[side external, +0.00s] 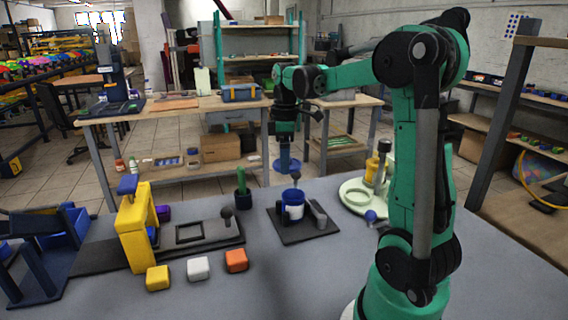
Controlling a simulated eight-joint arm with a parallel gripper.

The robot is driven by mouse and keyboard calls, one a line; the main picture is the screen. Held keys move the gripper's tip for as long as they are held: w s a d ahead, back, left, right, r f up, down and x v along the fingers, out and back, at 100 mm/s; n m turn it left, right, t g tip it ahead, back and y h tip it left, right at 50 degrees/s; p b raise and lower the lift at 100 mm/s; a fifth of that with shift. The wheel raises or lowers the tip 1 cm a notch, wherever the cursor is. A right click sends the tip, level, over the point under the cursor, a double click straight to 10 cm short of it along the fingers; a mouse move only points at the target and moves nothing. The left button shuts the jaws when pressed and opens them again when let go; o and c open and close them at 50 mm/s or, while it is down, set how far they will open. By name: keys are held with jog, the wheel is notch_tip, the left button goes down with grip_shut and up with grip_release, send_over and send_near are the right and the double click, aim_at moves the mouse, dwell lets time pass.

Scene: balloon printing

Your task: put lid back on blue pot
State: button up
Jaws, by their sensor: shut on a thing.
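The blue pot (293,197) stands on a dark square base plate (311,235) in the middle of the table. It has a blue rim and a pale lower front. A thin stem with a dark round knob (296,175) shows just above it. My gripper (284,150) points down above the pot and is shut on a blue lid (286,166). The lid is a flat disc, roughly level, held apart from the pot. The fingertips are small and dark, so the exact grip is hard to see.
A grey handle piece (318,214) stands right of the pot. A green cactus-like item (241,182) and a dark knob stamp (227,219) are to the left. A yellow press (136,230), several coloured blocks (198,268) and a pale round tray (352,199) flank the area.

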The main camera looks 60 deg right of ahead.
aim_at(292, 159)
jog(key=shift+s+d+f, duration=0.1)
jog(key=shift+d+f, duration=0.3)
jog(key=shift+d, duration=0.25)
jog(key=shift+s+d+f, duration=0.1)
jog(key=shift+d+f, duration=0.25)
jog(key=shift+d, duration=0.25)
jog(key=shift+d+f, duration=0.1)
jog(key=shift+f, duration=3.05)
jog(key=shift+f, duration=0.2)
jog(key=o, duration=1)
jog(key=shift+c, duration=0.2)
jog(key=shift+r, duration=0.15)
jog(key=shift+r, duration=3.4)
